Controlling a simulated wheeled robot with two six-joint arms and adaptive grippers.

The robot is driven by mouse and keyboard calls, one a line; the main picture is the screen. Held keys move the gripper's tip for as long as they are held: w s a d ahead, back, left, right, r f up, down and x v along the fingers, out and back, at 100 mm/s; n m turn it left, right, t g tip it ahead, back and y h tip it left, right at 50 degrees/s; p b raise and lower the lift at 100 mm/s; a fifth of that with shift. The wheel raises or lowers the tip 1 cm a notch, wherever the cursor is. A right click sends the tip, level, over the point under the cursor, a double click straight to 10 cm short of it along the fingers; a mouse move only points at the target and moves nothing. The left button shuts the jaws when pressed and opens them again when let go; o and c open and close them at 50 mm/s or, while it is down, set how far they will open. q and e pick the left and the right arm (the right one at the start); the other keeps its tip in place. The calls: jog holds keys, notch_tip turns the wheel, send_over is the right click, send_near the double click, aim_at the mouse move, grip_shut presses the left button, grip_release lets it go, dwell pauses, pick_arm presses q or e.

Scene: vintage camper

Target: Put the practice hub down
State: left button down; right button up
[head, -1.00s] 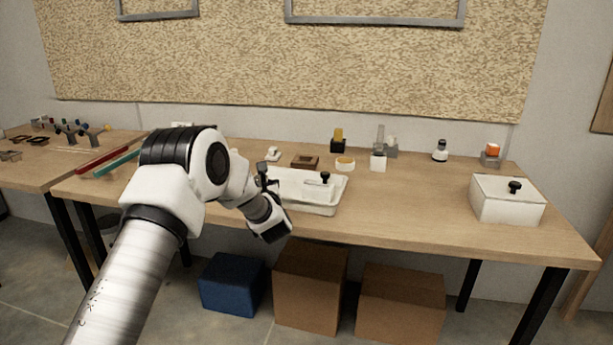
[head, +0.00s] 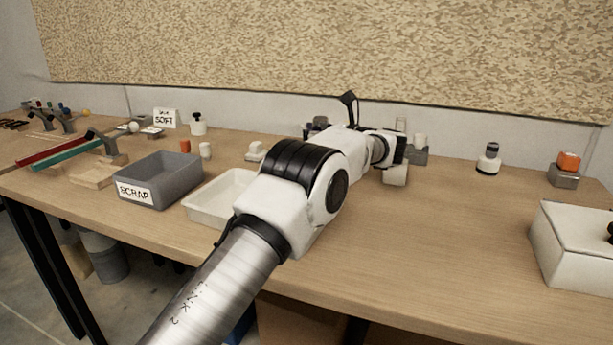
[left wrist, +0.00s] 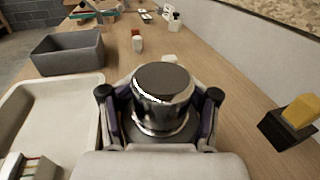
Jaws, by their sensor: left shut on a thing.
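The practice hub, seen as a shiny metal cylinder with a dark flat top (left wrist: 162,82), sits between the fingers of my left gripper (left wrist: 160,108) in the left wrist view. The gripper is shut on it. In the head view my left gripper (head: 397,150) is over the back part of the bench, and the hub cannot be made out there. The hub's underside is hidden, so I cannot tell whether it touches the bench. My right gripper is in neither view.
A white tray (head: 207,207) and a grey SCRAP bin (head: 178,184) stand left of my arm. A black block with a yellow top (left wrist: 292,122) is close on the right in the wrist view. A white box (head: 575,253) stands at right.

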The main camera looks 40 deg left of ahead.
pick_arm(q)
jog(key=f, duration=0.5)
jog(key=s+f, duration=0.1)
jog(key=f, duration=0.2)
jog(key=shift+f, duration=0.35)
jog(key=shift+b, duration=0.35)
jog(key=shift+f, duration=0.15)
jog(key=shift+c, duration=1.5)
grip_release()
jog(key=shift+s, duration=0.1)
